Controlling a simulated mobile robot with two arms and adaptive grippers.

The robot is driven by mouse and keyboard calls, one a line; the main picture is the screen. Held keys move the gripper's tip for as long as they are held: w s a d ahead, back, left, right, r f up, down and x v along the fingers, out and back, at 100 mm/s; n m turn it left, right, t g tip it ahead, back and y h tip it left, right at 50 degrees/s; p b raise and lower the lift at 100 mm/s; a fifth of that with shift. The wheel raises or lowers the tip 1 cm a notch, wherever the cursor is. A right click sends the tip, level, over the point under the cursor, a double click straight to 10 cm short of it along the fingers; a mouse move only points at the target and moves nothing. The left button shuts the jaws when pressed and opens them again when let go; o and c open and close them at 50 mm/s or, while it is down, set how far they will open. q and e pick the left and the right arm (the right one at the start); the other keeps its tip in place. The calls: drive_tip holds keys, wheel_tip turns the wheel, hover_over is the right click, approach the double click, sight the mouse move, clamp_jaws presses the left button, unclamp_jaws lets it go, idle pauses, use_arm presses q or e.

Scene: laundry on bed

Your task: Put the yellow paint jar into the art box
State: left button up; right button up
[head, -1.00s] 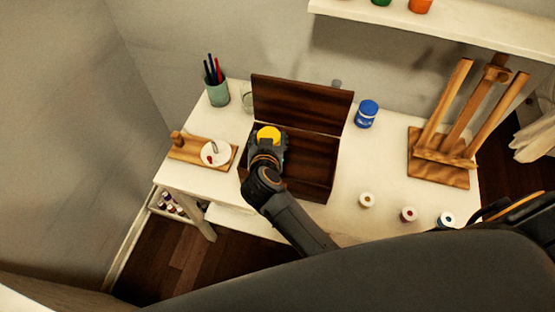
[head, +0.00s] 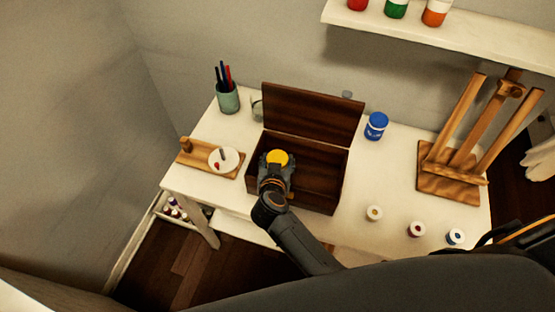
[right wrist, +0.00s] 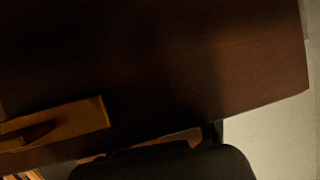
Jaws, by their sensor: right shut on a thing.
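The yellow paint jar (head: 278,157) is in my right gripper (head: 276,168), its yellow top facing the head camera. The gripper is shut on it at the left part of the open art box (head: 318,196), a dark wooden box with its lid (head: 312,112) raised at the back. Jar and gripper overlap the box's opening; how far down inside they are I cannot tell. The right wrist view shows mostly a dark brown wooden surface (right wrist: 150,60); the jar is not visible there. My left gripper is not in view.
A palette board (head: 236,172) with a white dish and a pen cup (head: 228,98) stand left of the box. A blue jar (head: 376,126) and a wooden easel (head: 450,186) stand right. Several small white pots, one here (head: 374,213), line the front right. A shelf (head: 440,36) hangs above.

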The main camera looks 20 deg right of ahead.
drive_tip(key=shift+s+f, duration=0.3)
drive_tip(key=shift+f, duration=0.3)
drive_tip(key=o, duration=1.4)
drive_tip(key=shift+s+f, duration=0.1)
drive_tip(key=shift+f, duration=0.1)
drive_tip(key=shift+c, duration=0.2)
drive_tip(key=shift+r+b, duration=0.3)
drive_tip(key=shift+r, duration=0.15)
drive_tip(key=r+v, duration=0.1)
drive_tip(key=v, duration=1)
drive_tip(key=shift+a+r+p, duration=0.15)
drive_tip(key=shift+a+p, duration=0.05)
drive_tip(key=shift+p, duration=0.2)
